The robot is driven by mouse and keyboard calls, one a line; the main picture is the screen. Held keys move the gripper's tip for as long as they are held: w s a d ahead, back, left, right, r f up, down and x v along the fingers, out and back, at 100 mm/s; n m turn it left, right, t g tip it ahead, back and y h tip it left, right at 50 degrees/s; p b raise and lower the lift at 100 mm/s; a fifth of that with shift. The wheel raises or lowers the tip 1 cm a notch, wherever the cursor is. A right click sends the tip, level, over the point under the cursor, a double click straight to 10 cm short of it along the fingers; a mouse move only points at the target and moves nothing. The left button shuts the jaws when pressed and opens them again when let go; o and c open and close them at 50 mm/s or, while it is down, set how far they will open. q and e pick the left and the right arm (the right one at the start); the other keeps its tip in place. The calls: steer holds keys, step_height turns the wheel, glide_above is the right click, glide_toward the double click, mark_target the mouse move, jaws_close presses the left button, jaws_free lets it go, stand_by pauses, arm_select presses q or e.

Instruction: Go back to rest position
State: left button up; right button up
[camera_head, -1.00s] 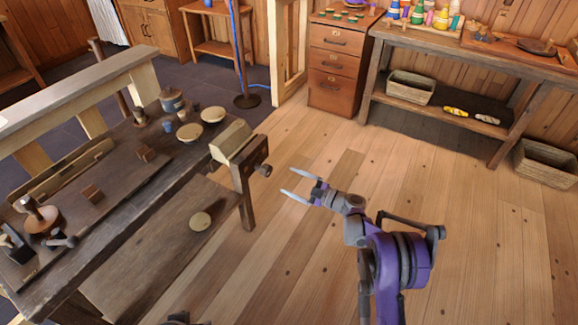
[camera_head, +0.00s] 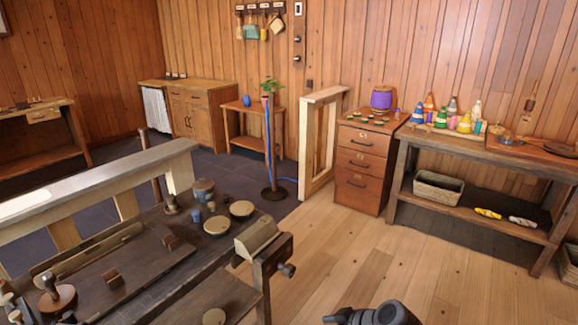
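My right arm shows only as a dark wrist part (camera_head: 378,313) at the bottom edge, right of centre. A thin grey finger-like tip (camera_head: 330,319) pokes out at its left, and the rest is cut off by the frame. I cannot tell how far apart its fingers are or whether anything is between them. My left gripper is out of view. The wooden workbench (camera_head: 200,262) stands at the lower left, left of my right arm.
The bench holds tools, wood blocks and small bowls (camera_head: 242,209). A drawer cabinet (camera_head: 361,160) and a side table (camera_head: 476,150) with coloured spools stand against the back wall. A wooden frame (camera_head: 320,140) stands beside the cabinet. The plank floor (camera_head: 370,250) in front is clear.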

steer(key=s+d+f+m+h, duration=0.1)
steer(key=s+d+m+h, duration=0.35)
steer(key=s, duration=0.75)
steer(key=s+d+f+m+h, duration=0.1)
steer(key=s+d+m+h, duration=0.35)
steer(key=s, duration=0.75)
arm_select(q)
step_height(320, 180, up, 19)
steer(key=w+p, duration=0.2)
steer(key=p, duration=1.5)
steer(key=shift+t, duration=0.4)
arm_select(e)
step_height(320, 180, up, 18)
steer(key=w+y, duration=0.1)
steer(key=w, duration=0.1)
steer(key=shift+d+y, duration=0.4)
steer(key=shift+d, duration=0.05)
